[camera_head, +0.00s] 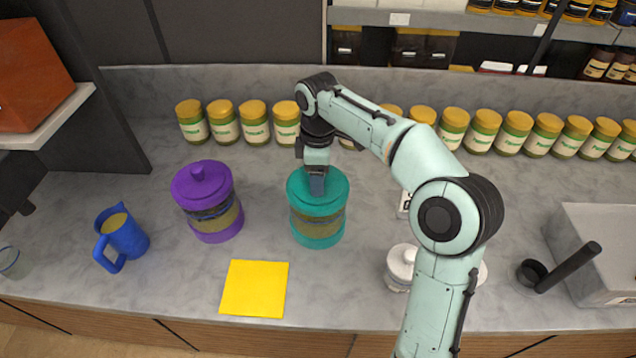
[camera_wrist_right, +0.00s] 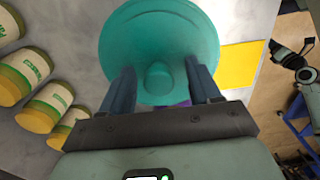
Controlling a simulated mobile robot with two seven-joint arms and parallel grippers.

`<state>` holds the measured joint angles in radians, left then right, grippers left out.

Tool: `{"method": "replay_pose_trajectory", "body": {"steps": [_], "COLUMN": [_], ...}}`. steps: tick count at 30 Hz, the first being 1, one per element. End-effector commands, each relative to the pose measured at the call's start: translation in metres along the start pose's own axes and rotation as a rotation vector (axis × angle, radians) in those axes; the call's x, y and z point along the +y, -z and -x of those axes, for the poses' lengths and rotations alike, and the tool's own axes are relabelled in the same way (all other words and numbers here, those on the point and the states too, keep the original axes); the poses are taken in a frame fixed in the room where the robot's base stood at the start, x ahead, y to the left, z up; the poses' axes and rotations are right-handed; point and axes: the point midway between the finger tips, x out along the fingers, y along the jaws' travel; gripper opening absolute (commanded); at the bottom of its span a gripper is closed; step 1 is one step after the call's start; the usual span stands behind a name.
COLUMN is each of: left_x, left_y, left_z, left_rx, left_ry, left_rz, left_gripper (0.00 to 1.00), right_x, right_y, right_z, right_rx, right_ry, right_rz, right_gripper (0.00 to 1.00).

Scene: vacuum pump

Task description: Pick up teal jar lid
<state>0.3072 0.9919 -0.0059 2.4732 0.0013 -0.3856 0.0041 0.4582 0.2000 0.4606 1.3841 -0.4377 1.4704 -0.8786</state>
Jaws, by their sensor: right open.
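The teal jar lid (camera_head: 335,188) sits on the teal jar (camera_head: 317,228) with the clear middle, upright on the counter. In the right wrist view the teal lid (camera_wrist_right: 165,40) fills the upper middle, with its round knob (camera_wrist_right: 157,77) between the fingers. My right gripper (camera_head: 317,186) is above the lid, pointing down. In the wrist view the right gripper (camera_wrist_right: 162,85) is open, one dark finger on each side of the knob. I cannot tell whether the fingers touch the lid. My left gripper is not in view.
A purple jar (camera_head: 212,205) stands left of the teal jar. A yellow square (camera_head: 254,289) lies in front, a blue jug (camera_head: 121,236) at far left. Several yellow-lidded jars (camera_head: 487,130) line the back. A white-lidded jar (camera_head: 402,262) is partly behind my right arm.

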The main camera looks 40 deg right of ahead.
Motion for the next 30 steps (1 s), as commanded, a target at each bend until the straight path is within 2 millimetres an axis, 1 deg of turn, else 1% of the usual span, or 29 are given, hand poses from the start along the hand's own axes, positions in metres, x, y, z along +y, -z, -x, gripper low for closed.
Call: {"method": "replay_pose_trajectory", "body": {"steps": [1, 2, 3, 5, 6, 7, 8, 16, 19, 23, 27, 30], "left_x": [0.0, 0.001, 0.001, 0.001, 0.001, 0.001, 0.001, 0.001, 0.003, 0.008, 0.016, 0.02], "left_y": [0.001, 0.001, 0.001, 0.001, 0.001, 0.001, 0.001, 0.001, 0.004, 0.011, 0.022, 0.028], "left_z": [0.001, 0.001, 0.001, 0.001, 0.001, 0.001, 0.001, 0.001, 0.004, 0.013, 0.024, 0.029], "left_rx": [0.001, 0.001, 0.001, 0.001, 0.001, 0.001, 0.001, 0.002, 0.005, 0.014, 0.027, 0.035], "left_ry": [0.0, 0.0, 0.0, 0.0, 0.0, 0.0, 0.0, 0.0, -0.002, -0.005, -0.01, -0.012], "left_rz": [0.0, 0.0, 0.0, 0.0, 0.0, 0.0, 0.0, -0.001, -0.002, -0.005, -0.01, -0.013], "left_gripper": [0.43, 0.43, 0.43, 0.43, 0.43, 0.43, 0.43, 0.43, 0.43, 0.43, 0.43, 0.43], "right_x": [0.0, 0.0, 0.0, 0.0, 0.0, 0.0, 0.0, 0.0, 0.001, 0.001, 0.002, 0.002], "right_y": [0.0, 0.0, 0.0, 0.0, 0.0, 0.0, 0.0, 0.0, 0.001, 0.002, 0.002, 0.002], "right_z": [0.001, 0.001, 0.001, 0.001, 0.001, 0.001, 0.001, 0.003, 0.012, 0.037, 0.068, 0.085], "right_rx": [0.0, 0.0, 0.0, 0.0, 0.0, 0.0, 0.0, 0.001, 0.001, 0.005, 0.006, 0.005], "right_ry": [0.0, 0.0, 0.0, 0.0, 0.0, 0.0, 0.0, 0.0, -0.001, -0.005, -0.006, -0.005], "right_rz": [0.0, 0.0, 0.0, 0.0, 0.0, 0.0, 0.0, 0.0, 0.0, 0.001, 0.001, 0.0], "right_gripper": [0.62, 0.59, 0.46, 0.26, 0.13, 0.04, 0.01, 0.01, 0.01, 0.01, 0.01, 0.01]}}
